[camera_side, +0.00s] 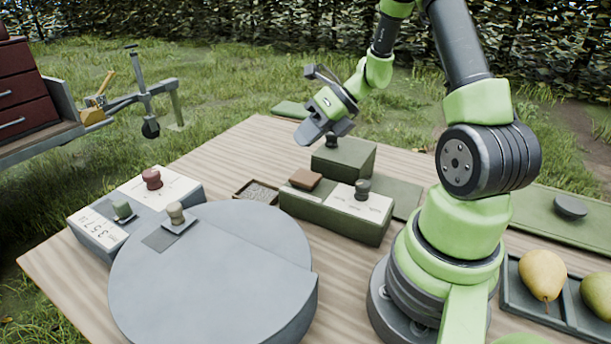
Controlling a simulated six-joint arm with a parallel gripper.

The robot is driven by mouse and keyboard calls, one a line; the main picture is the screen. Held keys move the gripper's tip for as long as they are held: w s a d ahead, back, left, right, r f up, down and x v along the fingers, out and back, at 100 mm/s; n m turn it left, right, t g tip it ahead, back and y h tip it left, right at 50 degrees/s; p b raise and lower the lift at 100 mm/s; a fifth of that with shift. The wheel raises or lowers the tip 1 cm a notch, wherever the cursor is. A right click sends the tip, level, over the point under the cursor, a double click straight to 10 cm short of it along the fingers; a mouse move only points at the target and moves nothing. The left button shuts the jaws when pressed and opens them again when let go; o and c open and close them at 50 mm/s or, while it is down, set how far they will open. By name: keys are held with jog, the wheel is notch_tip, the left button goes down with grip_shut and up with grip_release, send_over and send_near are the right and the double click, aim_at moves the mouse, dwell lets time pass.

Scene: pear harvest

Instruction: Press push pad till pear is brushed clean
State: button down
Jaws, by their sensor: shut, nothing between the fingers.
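My gripper (318,132) is shut and empty, tilted downward over the back of the table. Its fingers are at or just above a dark knob (331,141) on a green box (345,158); contact cannot be told. In front, a longer green box (335,216) carries a brown pad (305,179), a white label and another dark knob (362,188). Which of these is the push pad is not clear. A yellow pear (543,273) and a greener pear (600,292) lie in a dark tray (515,290) at the right. No pear shows at the green boxes.
A large round grey housing (215,270) with a knob fills the front left. A grey box (95,233) with a red and a green button stands behind it. A small gravel-filled tray (241,186) lies left of the longer green box. A green board (540,205) lies at right.

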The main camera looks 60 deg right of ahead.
aim_at(297, 175)
jog(key=shift+f, duration=2.5)
jog(key=shift+f, duration=0.1)
jog(key=shift+f, duration=0.3)
jog(key=shift+f, duration=0.7)
dwell(0.7)
jog(key=shift+r, duration=1.15)
jog(key=shift+r, duration=2.5)
